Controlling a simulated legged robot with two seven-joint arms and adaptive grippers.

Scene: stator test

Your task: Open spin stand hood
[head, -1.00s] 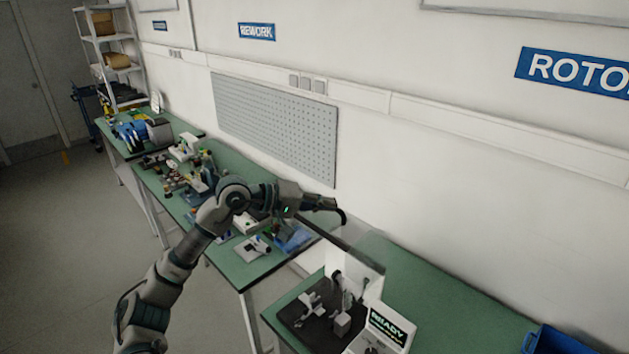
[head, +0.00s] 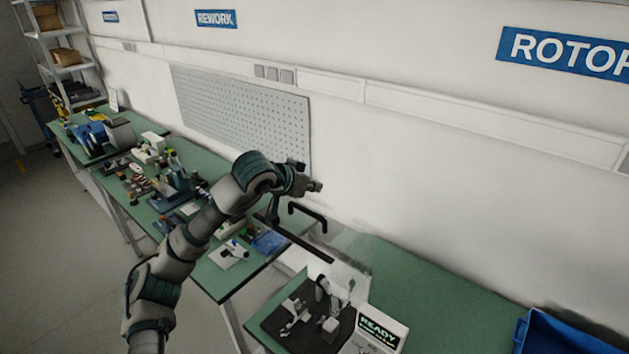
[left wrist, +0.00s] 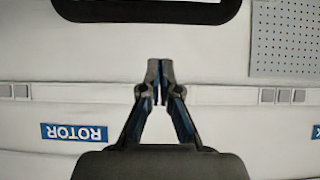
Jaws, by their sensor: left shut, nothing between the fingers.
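The spin stand shows in the head view, with a dark base (head: 292,318) and a white control box (head: 376,330) whose screen reads READY. Its clear hood (head: 350,268) has a dark front bar (head: 300,242) and a black handle (head: 309,217). The bar and handle are raised well above the base, so the hood looks tilted up; its exact angle is hard to tell. My left gripper (head: 317,186) is above the handle, apart from it in the picture. In the left wrist view, its fingers (left wrist: 160,78) are shut and empty, and the black handle (left wrist: 145,12) crosses the top. My right gripper is out of view.
A blue bin (head: 562,335) is at the lower right. Green bench (head: 430,285) is clear between it and the stand. A cluttered bench (head: 215,283) lies left under my arm. The wall and a grey pegboard (head: 240,118) are behind.

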